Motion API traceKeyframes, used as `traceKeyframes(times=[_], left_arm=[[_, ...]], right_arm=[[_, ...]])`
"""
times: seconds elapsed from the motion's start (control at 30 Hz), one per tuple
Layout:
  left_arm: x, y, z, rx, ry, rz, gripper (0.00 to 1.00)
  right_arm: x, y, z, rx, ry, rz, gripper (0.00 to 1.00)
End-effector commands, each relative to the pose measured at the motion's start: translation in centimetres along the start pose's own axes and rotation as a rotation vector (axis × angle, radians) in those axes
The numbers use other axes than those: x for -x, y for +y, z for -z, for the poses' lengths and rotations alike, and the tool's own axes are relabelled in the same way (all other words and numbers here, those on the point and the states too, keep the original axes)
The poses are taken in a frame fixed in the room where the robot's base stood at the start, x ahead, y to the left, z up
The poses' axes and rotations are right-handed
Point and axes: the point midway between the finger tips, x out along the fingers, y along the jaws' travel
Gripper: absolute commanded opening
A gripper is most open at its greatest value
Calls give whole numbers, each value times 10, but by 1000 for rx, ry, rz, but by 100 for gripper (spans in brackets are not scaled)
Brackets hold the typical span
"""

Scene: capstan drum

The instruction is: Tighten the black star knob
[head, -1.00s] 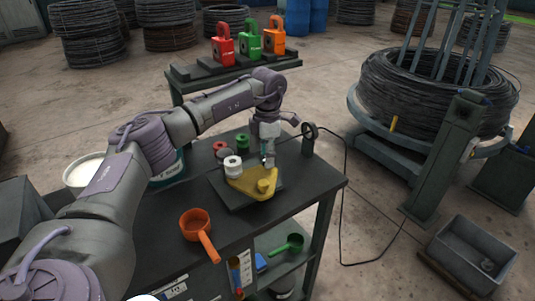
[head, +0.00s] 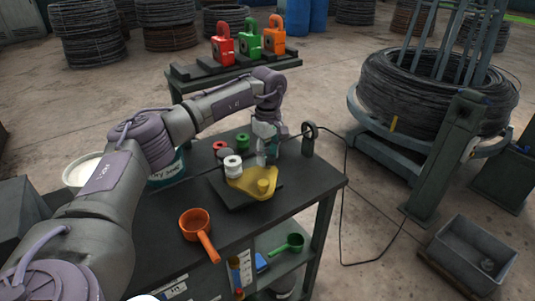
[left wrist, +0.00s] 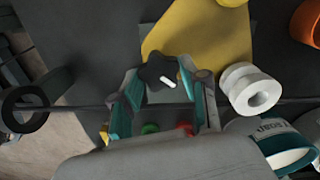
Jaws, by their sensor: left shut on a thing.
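The black star knob (left wrist: 155,71) has a short white mark on it and sits by the edge of the yellow plate (left wrist: 205,38) in the left wrist view. My left gripper (left wrist: 168,80) is shut on the knob, with a finger on either side of it. In the head view my left gripper (head: 264,158) points down at the back of the yellow plate (head: 243,181); the knob is hidden there. My right gripper is not in view.
A white spool (head: 233,166) stands close beside the gripper. Red (head: 220,146) and green (head: 243,141) rings lie behind it. A black ring on a post (head: 309,140) stands at the right edge. An orange scoop (head: 197,224) lies in front.

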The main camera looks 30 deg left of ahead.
Motion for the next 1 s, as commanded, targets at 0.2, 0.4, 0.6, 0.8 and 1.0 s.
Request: traceKeyframes(times=[0.2,0.4,0.6,0.8,1.0], left_arm=[[0,1,-1,-206,-2,-2,10],[0,0,-1,-396,-1,-1,10],[0,0,-1,-575,-1,-1,10],[0,0,-1,-721,-1,0,10],[0,0,-1,-822,-2,0,10]], right_arm=[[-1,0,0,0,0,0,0],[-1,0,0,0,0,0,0],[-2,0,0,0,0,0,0],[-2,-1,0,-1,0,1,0],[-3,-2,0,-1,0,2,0]])
